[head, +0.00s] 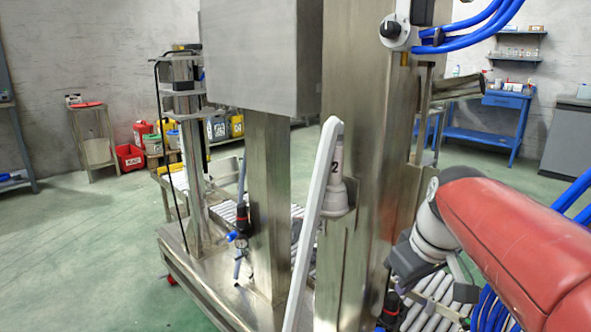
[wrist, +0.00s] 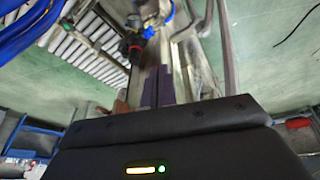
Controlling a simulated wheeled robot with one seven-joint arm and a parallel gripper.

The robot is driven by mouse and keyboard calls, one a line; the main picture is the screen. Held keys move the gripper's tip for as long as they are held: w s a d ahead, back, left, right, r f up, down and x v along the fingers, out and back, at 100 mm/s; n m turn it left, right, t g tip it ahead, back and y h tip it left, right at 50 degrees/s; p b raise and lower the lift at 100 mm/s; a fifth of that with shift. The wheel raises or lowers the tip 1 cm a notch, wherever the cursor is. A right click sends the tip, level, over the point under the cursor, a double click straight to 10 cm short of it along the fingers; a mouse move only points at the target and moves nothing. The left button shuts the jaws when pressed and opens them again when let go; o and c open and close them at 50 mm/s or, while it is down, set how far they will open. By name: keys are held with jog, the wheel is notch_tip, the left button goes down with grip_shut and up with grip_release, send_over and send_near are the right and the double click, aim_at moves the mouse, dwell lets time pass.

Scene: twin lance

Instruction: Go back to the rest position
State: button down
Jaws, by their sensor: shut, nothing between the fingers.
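My gripper shows in the wrist view, where its two dark fingers (wrist: 157,90) stand side by side, shut, with nothing between them. In the head view my red arm reaches in from the right, and its grey wrist end is low beside the steel column. The fingers are not clear there. A long light bar slants down beside the lance.
The steel machine frame (head: 270,190) fills the middle, with roller conveyors (head: 435,295) low behind my wrist. Blue hoses (head: 475,28) hang at the upper right. A blue workbench (head: 487,130) stands at the back right. Green floor (head: 90,240) is open at the left.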

jog(key=s+a+f+m+t, duration=0.1)
jog(key=s+a+f+m, duration=0.1)
jog(key=s, duration=0.4)
jog(key=s+a+f+m+t+h, duration=0.1)
jog(key=s+a+f+m, duration=0.1)
jog(key=s+f, duration=0.3)
jog(key=shift+s+m, duration=0.4)
jog(key=shift+s, duration=0.75)
